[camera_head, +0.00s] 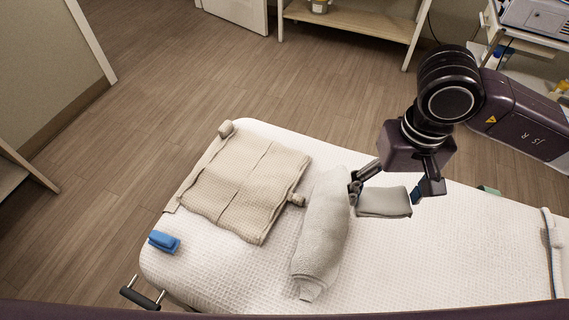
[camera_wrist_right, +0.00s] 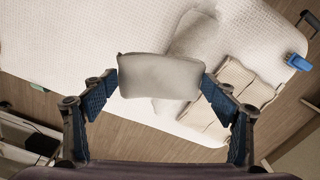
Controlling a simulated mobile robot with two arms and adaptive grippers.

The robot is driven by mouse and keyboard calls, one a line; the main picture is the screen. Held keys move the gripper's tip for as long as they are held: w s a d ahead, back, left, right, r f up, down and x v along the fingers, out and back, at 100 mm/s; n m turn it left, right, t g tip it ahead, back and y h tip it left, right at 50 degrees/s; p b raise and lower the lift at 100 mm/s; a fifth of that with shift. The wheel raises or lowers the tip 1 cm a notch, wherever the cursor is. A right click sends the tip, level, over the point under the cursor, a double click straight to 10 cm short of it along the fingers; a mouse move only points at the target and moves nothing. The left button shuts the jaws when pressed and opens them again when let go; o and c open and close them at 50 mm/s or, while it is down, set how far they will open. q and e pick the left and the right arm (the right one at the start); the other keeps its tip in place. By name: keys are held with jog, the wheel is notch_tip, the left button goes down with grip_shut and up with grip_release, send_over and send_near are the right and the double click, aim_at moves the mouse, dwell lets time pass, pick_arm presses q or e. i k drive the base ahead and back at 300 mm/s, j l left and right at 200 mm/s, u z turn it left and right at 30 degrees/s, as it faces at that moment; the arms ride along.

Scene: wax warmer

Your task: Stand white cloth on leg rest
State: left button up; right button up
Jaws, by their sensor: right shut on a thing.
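The white cloth (camera_head: 384,203) is a small, folded, greyish-white pad. My right gripper (camera_head: 387,191) is shut on it, with one finger at each end. In the right wrist view the cloth (camera_wrist_right: 160,78) spans the gap between the two blue-padded fingers. It is over the bed, just right of a long towel-covered roll (camera_head: 322,235), which seems to be the leg rest. The roll lies across the bed and also shows behind the cloth in the right wrist view (camera_wrist_right: 203,38). I cannot tell the cloth's exact height above the bed. My left gripper is not in view.
A beige quilted pad (camera_head: 243,190) lies left of the roll. A blue object (camera_head: 164,241) sits near the bed's left edge. A wooden shelf (camera_head: 350,22) and a white cart stand at the back.

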aim_at(244, 268)
jog(key=k+j, duration=0.1)
jog(key=j, duration=0.3)
jog(key=k+j+z, duration=0.1)
jog(key=j, duration=0.25)
jog(key=k+j, duration=0.1)
jog(key=j, duration=0.3)
jog(key=k+j+z, duration=0.1)
jog(key=j, duration=0.25)
